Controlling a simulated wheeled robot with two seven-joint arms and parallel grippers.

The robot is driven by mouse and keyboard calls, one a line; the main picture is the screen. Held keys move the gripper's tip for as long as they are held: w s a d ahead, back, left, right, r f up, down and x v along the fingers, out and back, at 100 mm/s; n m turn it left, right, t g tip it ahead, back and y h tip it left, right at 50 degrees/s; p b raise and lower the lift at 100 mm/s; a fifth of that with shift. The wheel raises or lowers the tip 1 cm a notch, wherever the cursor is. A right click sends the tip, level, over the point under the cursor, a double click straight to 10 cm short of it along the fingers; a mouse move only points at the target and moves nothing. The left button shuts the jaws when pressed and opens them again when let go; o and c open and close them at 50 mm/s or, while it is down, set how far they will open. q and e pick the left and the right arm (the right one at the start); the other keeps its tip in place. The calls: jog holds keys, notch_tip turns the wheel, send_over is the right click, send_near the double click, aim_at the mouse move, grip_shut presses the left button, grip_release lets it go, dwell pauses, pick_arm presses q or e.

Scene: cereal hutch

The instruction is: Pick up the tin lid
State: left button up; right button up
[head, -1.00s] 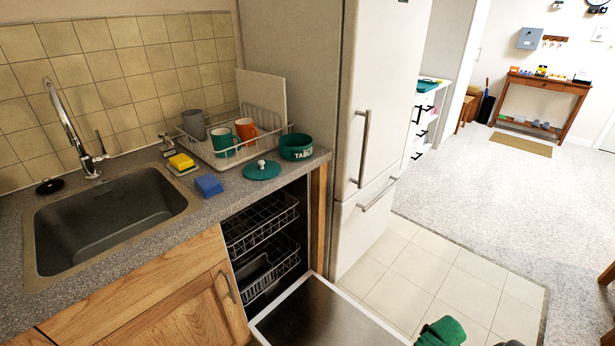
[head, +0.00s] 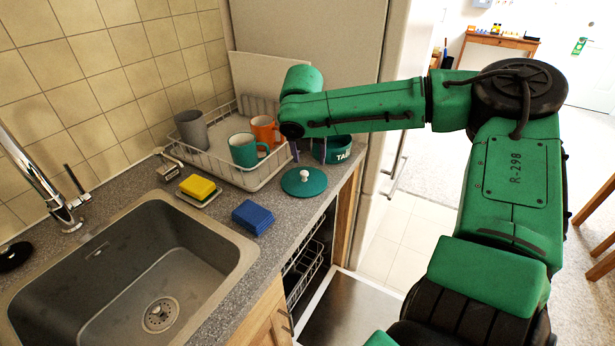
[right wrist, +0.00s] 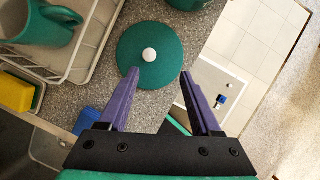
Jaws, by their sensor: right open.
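The tin lid (head: 304,182) is a teal disc with a white knob, lying flat on the grey counter near its front edge. It also shows in the right wrist view (right wrist: 135,68), ahead of the fingers. My right gripper (right wrist: 160,74) is open and empty, with purple fingers, and the lid's knob lies a little beyond the left fingertip. In the head view the right arm reaches in from the right and its fingers (head: 294,150) show just behind the lid. The teal tin (head: 333,150) stands behind the lid, partly hidden by my arm. My left gripper is not in view.
A white dish rack (head: 243,180) with a teal mug (head: 246,150), an orange mug (head: 264,128) and a grey cup (head: 191,130) stands behind. A blue sponge (head: 252,217) and a yellow sponge (head: 198,187) lie left of the lid, by the sink (head: 130,270). The dishwasher door (head: 345,312) is open below.

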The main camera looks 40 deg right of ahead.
aim_at(304, 172)
jog(key=f, duration=0.1)
jog(key=w+f, duration=0.1)
jog(key=shift+w+a+f, duration=0.1)
jog(key=shift+w+f, duration=0.2)
jog(key=x, duration=0.4)
jog(key=shift+w+f+p, duration=0.2)
jog(key=shift+w+p, duration=0.1)
jog(key=shift+w, duration=0.05)
jog(key=shift+d+f, duration=0.25)
jog(key=shift+f, duration=0.05)
jog(key=shift+w, duration=0.1)
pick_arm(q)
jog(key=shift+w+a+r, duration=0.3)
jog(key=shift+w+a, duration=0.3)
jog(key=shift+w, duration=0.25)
pick_arm(e)
jog(key=shift+a, duration=0.1)
grip_shut()
